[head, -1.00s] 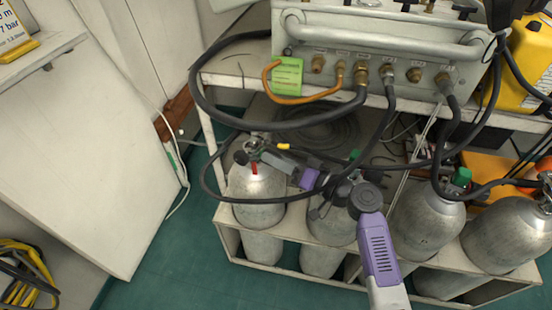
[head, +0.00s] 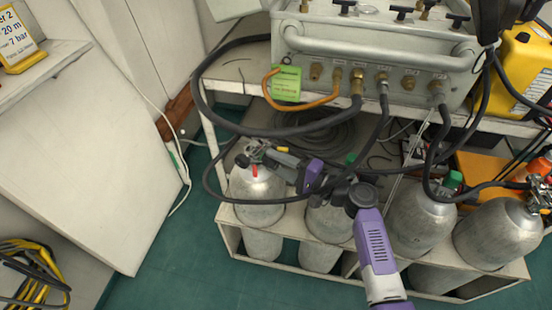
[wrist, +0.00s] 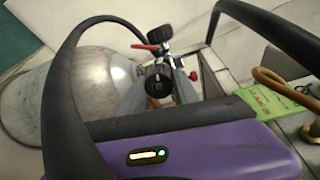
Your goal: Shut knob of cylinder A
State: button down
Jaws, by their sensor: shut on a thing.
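The leftmost grey cylinder (head: 257,196) stands in the rack with a valve and a red lever at its top. No letter shows on it. In the wrist view the cylinder (wrist: 85,92) lies at the left, with a round black knob (wrist: 157,83) on its valve. My gripper (wrist: 160,90) has a grey finger on each side of this knob and is shut on it. In the head view my gripper (head: 264,153) reaches the valve from the right. The gripped knob is largely hidden there by the fingers and hoses.
More cylinders (head: 420,220) stand to the right. The air panel (head: 375,65) with hose fittings is above. A black hose (wrist: 60,90) loops close across the wrist view. A second black knob (wrist: 161,35) and a red lever (wrist: 144,47) sit beside the gripped knob.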

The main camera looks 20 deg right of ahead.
jog(key=shift+d+m+p, duration=0.1)
jog(key=shift+m+p, duration=0.8)
jog(key=shift+m, duration=1.1)
jog(key=shift+f, duration=0.1)
jog(key=c, duration=0.9)
grip_release()
jog(key=v, duration=0.7)
jog(key=shift+s+d, duration=0.25)
jog(key=shift+s, duration=0.1)
